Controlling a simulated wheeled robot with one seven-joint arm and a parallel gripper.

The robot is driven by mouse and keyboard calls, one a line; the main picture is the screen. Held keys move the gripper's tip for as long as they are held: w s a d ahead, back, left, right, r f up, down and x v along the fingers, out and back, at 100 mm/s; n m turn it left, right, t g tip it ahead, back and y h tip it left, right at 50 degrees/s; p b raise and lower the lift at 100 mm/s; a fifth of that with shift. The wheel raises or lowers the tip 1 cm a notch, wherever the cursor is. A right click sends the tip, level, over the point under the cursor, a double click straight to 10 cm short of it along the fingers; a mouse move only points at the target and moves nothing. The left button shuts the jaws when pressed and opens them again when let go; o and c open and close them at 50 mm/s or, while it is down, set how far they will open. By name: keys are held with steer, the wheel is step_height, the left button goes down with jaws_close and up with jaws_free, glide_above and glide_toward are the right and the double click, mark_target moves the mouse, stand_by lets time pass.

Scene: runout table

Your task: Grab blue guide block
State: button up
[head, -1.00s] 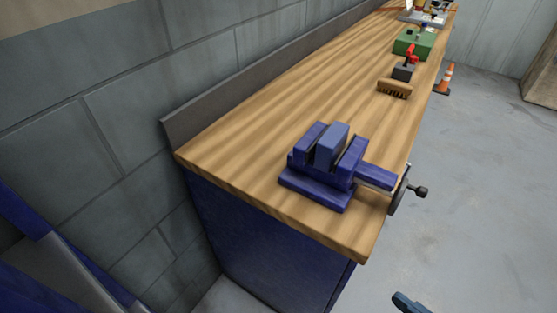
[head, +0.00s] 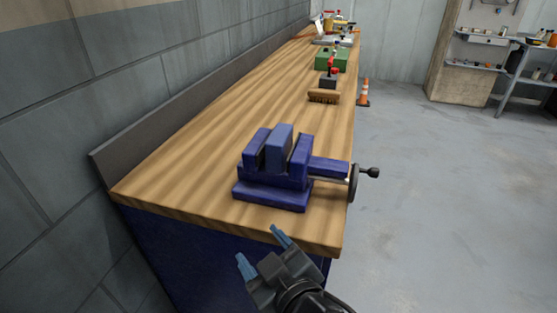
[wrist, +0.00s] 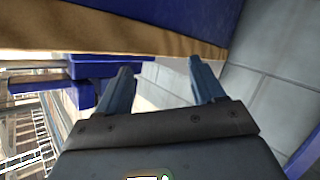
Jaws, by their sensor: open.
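The blue guide block (head: 278,147) stands upright between the jaws of a dark blue vise (head: 272,195) on the near end of the wooden bench. The block is a lighter slate blue than the vise, and its lower part is hidden by the jaws. My gripper (head: 262,248) is open and empty, in front of the bench's near edge and apart from the vise. In the wrist view my two blue fingers (wrist: 160,85) are spread with nothing between them. Part of the vise (wrist: 105,68) shows there at the left; I cannot make out the block in that view.
The vise handle (head: 363,178) sticks out past the bench's right edge. A brush (head: 324,97), a small dark item with a red top (head: 329,80) and a green box (head: 332,60) stand farther back on the wooden bench (head: 190,165). An orange cone (head: 364,93) is on the floor. The right-hand floor is open.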

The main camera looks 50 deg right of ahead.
steer(key=w+d+r+m+g+h+b, duration=0.1)
steer(key=w+d+r+m+h+b, duration=0.2)
steer(key=w+r+m+h, duration=0.15)
steer(key=m+g+h+b, duration=0.2)
steer(key=m+g+h, duration=0.4)
steer(key=m, duration=0.3)
glide_toward(274, 146)
steer(key=d, duration=0.1)
steer(key=x, duration=0.4)
steer(key=p+x, duration=0.1)
steer(key=x, duration=0.3)
steer(key=p+x, duration=0.1)
steer(key=x, duration=0.3)
steer(key=shift+w+a, duration=0.1)
steer(key=shift+w, duration=0.15)
jaws_close()
